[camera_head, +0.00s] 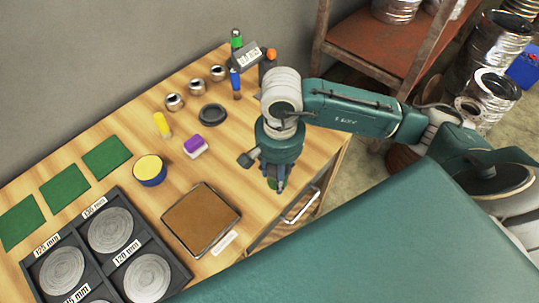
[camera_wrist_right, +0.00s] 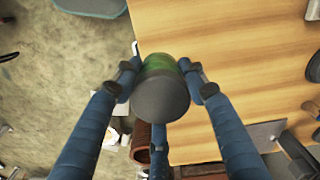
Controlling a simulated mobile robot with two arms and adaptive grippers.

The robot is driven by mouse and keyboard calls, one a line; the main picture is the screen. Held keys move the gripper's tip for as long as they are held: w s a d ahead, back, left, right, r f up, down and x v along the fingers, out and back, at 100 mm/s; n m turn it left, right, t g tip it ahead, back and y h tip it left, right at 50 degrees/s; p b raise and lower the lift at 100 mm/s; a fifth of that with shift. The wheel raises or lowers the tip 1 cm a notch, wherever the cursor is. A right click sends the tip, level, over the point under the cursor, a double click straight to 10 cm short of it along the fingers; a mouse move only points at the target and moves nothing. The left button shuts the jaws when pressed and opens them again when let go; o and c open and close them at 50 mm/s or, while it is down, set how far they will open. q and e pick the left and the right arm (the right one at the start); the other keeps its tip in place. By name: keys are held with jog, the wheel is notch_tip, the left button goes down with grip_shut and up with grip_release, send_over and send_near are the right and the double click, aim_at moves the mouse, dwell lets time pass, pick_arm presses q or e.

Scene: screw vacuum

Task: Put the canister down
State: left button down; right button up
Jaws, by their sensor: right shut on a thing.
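The canister (camera_wrist_right: 160,95) is a short cylinder with a green band and a dark grey round end facing the camera. My right gripper (camera_wrist_right: 163,78) is shut on it, with blue fingers at its sides. In the head view, my right gripper (camera_head: 277,184) points down over the table's front right edge. Only a small green bit of the canister shows below it there. I cannot tell whether the canister touches the table. My left gripper is not in view.
The wooden table (camera_head: 130,193) holds a brown square tray (camera_head: 201,219), a dark ring (camera_head: 212,114), a purple-and-white block (camera_head: 195,146), a yellow-topped tin (camera_head: 150,170) and green mats (camera_head: 64,186). A dark rack of discs (camera_head: 78,240) stands at left. Some bare wood lies around the gripper.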

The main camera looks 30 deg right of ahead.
jog(key=w+d+r+m+b, duration=0.15)
jog(key=w+r+m, duration=0.45)
jog(key=m, duration=1.1)
jog(key=w+d+r+m+b, duration=0.15)
jog(key=w+r+m, duration=0.45)
jog(key=m, duration=1.1)
jog(key=f+p, duration=0.1)
jog(key=f, duration=0.5)
jog(key=f+p, duration=0.2)
jog(key=f, duration=0.4)
jog(key=f+p, duration=0.1)
jog(key=f, duration=0.6)
jog(key=shift+d, duration=0.35)
jog(key=shift+f, duration=0.15)
jog(key=shift+f, duration=0.1)
jog(key=shift+f, duration=0.15)
jog(key=o, duration=1.2)
jog(key=shift+r, duration=0.2)
